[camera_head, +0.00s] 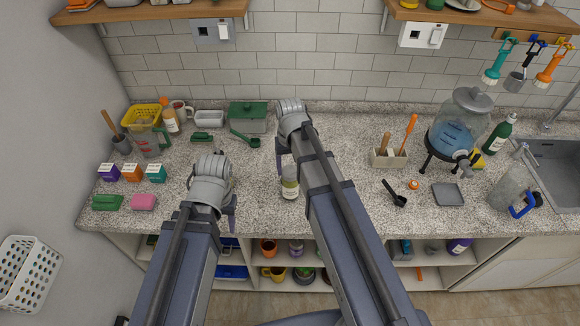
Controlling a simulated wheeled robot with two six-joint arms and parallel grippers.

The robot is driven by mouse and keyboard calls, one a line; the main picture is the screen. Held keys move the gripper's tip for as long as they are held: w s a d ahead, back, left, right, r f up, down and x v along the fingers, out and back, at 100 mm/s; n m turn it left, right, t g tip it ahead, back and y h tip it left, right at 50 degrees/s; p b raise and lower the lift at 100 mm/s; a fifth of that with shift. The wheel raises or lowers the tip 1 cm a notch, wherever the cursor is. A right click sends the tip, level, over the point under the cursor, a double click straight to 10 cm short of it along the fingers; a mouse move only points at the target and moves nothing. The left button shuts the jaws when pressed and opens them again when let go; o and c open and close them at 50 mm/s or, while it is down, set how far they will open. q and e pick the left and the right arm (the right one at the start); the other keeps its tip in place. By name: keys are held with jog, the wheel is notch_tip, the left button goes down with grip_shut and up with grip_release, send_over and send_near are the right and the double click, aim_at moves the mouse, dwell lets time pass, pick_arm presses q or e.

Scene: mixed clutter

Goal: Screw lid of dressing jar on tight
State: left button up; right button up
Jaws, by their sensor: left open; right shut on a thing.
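A pale jar with a white label (290,187), which looks like the dressing jar, is upright near the front middle of the counter, between my arms. My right gripper (282,158) comes down at its top and is shut on it; the arm partly covers the contact, so whether it grips lid or neck cannot be told. My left gripper (231,216) is open and empty, left of the jar near the front edge. A small orange ring-like piece (413,184) lies on the counter to the right; whether it is a lid is unclear.
A utensil holder (389,158), glass dispenser (457,125) and sink (560,165) are at right. The counter left of my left gripper is partly clear.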

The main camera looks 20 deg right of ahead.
jog(key=shift+f, duration=0.2)
jog(key=o, duration=1.3)
jog(key=c, duration=1.3)
